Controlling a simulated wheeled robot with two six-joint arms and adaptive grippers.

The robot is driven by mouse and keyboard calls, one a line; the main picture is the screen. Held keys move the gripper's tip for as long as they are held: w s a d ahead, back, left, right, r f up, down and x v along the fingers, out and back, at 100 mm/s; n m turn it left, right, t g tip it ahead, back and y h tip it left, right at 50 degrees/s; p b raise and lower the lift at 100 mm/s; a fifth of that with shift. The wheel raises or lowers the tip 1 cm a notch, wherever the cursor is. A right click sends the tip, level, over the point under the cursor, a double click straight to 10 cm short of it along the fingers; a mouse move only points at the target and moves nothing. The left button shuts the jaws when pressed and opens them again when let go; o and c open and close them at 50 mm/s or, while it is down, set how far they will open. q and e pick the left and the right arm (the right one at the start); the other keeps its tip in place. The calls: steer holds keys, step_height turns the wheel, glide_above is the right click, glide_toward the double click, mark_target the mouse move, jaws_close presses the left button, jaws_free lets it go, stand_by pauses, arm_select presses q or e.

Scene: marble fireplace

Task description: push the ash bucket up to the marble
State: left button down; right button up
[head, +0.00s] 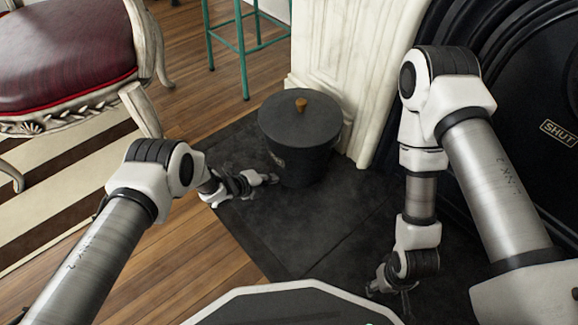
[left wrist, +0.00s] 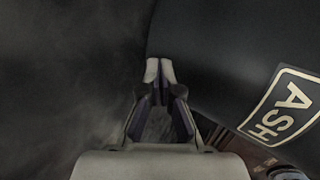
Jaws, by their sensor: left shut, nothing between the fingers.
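The ash bucket (head: 296,150) is dark grey with a lid and a small wooden knob. It stands upright on the dark hearth slab, near the foot of the white marble (head: 337,80) surround. My left gripper (head: 270,180) is shut and empty, low beside the bucket's near left side. In the left wrist view the shut fingertips (left wrist: 160,68) are right at the bucket's dark wall (left wrist: 220,60), whose ASH label shows at right; I cannot tell whether they touch. My right gripper (head: 392,290) hangs low over the slab at the right, its fingers too small and dark to read.
The dark hearth slab (head: 330,225) has free room in front of the bucket. A red-seated chair (head: 65,60) stands at the upper left on a striped rug (head: 60,190). A green stool (head: 240,45) stands behind. The black fireplace (head: 530,130) front is at the right.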

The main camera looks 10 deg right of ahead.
mark_target(279, 173)
arm_select(q)
steer(key=shift+w+d+r, duration=0.1)
steer(key=shift+w+d, duration=0.35)
steer(key=shift+d, duration=0.25)
steer(key=shift+w+d, duration=0.45)
steer(key=shift+d, duration=0.2)
steer(key=shift+s+a+r+p, duration=0.15)
steer(key=shift+s+a+p, duration=0.25)
steer(key=shift+a+p, duration=0.25)
steer(key=shift+s+a+p, duration=0.5)
steer(key=shift+a+p, duration=0.1)
steer(key=shift+a, duration=0.1)
steer(key=shift+s+a+f, duration=0.15)
steer(key=shift+f, duration=0.05)
arm_select(e)
step_height(279, 173, up, 2)
steer(key=shift+r, duration=0.25)
